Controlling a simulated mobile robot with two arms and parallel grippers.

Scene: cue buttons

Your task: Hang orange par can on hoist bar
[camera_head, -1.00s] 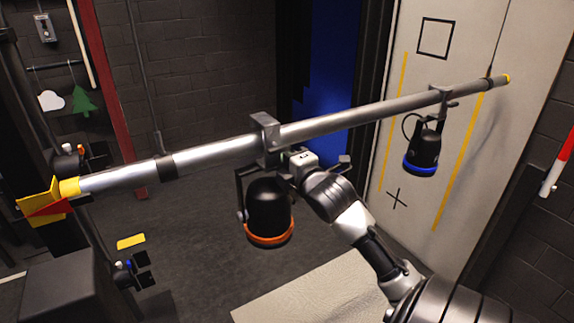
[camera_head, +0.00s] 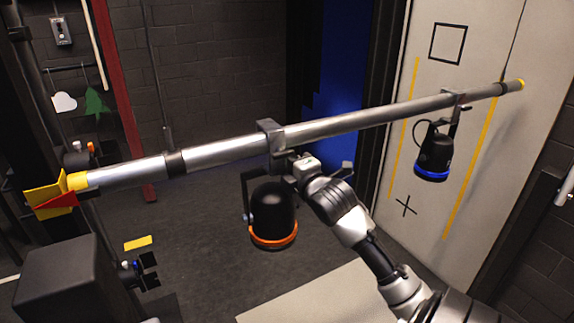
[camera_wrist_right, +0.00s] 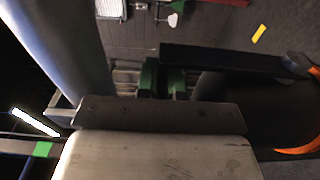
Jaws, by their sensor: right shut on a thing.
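The orange par can (camera_head: 273,215) is a black lamp with an orange ring at its lower rim. It hangs upright below the silver hoist bar (camera_head: 220,149) in the head view, with its hook clamp (camera_head: 270,132) over the bar. My right gripper (camera_head: 300,168) is at the clamp's lower part, just right of the bar's underside, and is shut on the par can's clamp. In the right wrist view the can's dark body and orange rim (camera_wrist_right: 298,148) show at the right, and the bar (camera_wrist_right: 62,50) at the upper left. Whether the clamp bears fully on the bar is unclear. My left gripper is out of view.
A blue-ringed par can (camera_head: 434,152) hangs farther right on the bar. Yellow and red flags (camera_head: 52,196) mark the bar's left end. A dark box (camera_head: 62,275) stands at lower left. The floor below the bar is mostly open.

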